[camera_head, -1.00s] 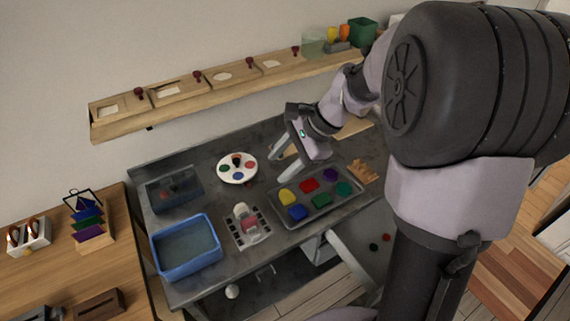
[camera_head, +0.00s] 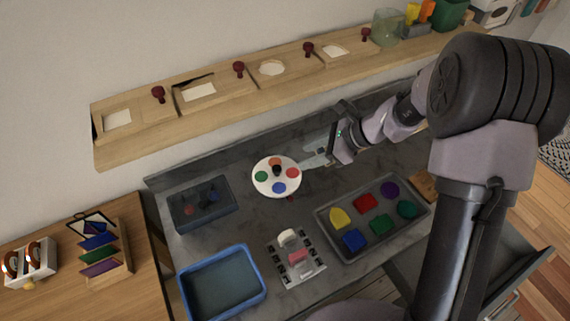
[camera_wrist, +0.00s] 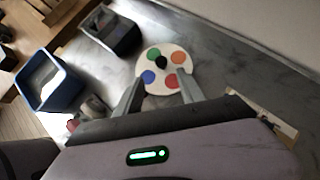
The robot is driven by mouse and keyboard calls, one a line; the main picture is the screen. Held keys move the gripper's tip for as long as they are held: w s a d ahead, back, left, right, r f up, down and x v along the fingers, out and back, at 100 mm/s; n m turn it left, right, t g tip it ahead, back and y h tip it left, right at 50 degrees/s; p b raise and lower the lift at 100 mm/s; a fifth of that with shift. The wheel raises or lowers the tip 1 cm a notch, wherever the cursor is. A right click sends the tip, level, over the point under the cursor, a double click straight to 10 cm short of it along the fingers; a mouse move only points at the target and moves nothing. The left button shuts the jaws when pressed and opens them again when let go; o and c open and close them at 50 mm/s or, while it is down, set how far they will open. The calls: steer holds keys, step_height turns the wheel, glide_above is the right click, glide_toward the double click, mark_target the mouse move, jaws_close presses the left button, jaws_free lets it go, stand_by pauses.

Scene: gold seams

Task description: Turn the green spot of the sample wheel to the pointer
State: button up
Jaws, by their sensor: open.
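The sample wheel (camera_head: 268,187) is a white disc lying on the grey worktop, with a dark knob (camera_head: 277,170) in its middle. In the wrist view the green spot (camera_wrist: 153,56) is at the upper left of the wheel (camera_wrist: 163,92). My gripper (camera_wrist: 158,77) is open and empty, its fingers reaching over the wheel's near side, short of the knob. A small dark red mark (camera_head: 290,197) lies by the wheel's front edge; I cannot tell if it is the pointer.
A dark grey bin (camera_head: 203,218) and a blue tub (camera_head: 185,290) stand left of the wheel. A grey tray (camera_head: 370,242) of coloured blocks and a small slotted board (camera_head: 312,273) are in front. A wooden shelf (camera_head: 130,151) runs along the wall behind.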

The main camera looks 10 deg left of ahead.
mark_target(277, 168)
steer(key=b+x, duration=0.3)
steer(key=x, duration=0.8)
steer(key=shift+w+a+f+b, duration=0.15)
steer(key=shift+a+f+b, duration=0.1)
steer(key=shift+f+b, duration=0.05)
jaws_close()
stand_by(0.7)
